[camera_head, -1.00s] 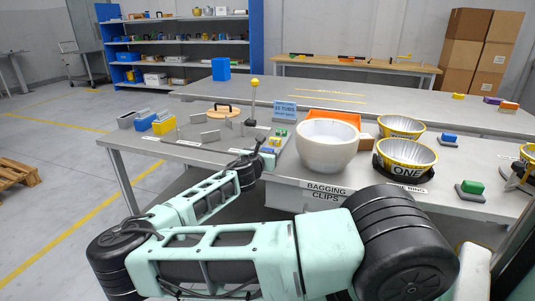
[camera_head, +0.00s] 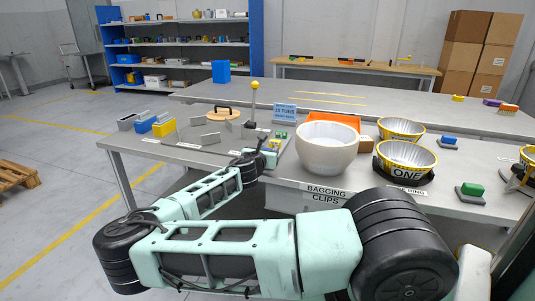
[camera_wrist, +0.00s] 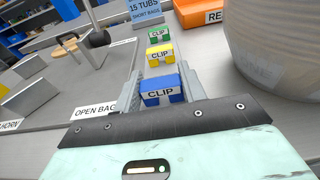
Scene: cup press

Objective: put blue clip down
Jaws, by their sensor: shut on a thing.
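The blue clip (camera_wrist: 161,90), marked CLIP, sits between the two fingers of my gripper (camera_wrist: 162,92) in the wrist view. The fingers touch its left and right sides. It is in line with a yellow clip (camera_wrist: 159,54) and a green clip (camera_wrist: 155,38) beyond it. In the wrist view I cannot tell whether the blue clip touches the surface under it. In the head view my gripper (camera_head: 266,152) is low over the table near the left of the white bowl, and the blue clip is hard to make out there.
The large white bowl (camera_head: 326,147) stands close on the right, and an orange bin (camera_head: 335,121) is behind it. The sign for 15 tubs (camera_wrist: 145,8) stands beyond the clips. Grey upright dividers (camera_wrist: 33,98) are on the left.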

